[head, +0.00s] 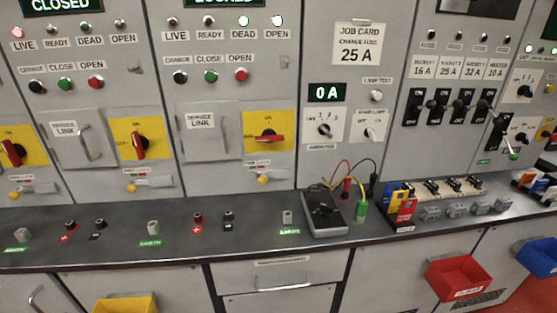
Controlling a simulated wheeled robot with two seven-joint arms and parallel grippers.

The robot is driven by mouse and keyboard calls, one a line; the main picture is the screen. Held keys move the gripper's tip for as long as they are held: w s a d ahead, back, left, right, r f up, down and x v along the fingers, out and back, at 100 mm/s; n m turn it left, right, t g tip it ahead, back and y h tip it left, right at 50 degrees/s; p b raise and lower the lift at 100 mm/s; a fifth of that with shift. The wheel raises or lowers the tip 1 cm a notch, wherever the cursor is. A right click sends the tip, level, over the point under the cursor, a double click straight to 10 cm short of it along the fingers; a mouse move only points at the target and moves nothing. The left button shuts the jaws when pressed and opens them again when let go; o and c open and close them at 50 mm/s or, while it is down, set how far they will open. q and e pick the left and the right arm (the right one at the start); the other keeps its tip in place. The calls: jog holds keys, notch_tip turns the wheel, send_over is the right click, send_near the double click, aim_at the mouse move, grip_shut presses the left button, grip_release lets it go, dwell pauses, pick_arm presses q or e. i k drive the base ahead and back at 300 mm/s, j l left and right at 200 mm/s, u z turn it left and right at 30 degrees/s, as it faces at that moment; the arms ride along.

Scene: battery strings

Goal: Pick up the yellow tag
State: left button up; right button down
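A small upright holder of coloured tags stands on the grey bench right of centre, with yellow, red and blue pieces close together. A yellow piece (393,208), which looks like the yellow tag, is at the left of this cluster, against a red piece (405,213). The pieces are too small to read, and their edges partly overlap. Neither of my grippers is in the head view.
A dark meter (324,213) with red, black and yellow-green leads lies left of the tags. Grey blocks (457,210) and a fuse rack stand to the right. A red bin (461,278), a yellow bin (126,305) and a blue bin (537,257) hang below the bench edge.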

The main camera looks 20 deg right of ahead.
aim_at(395, 204)
jog(key=z, duration=1.65)
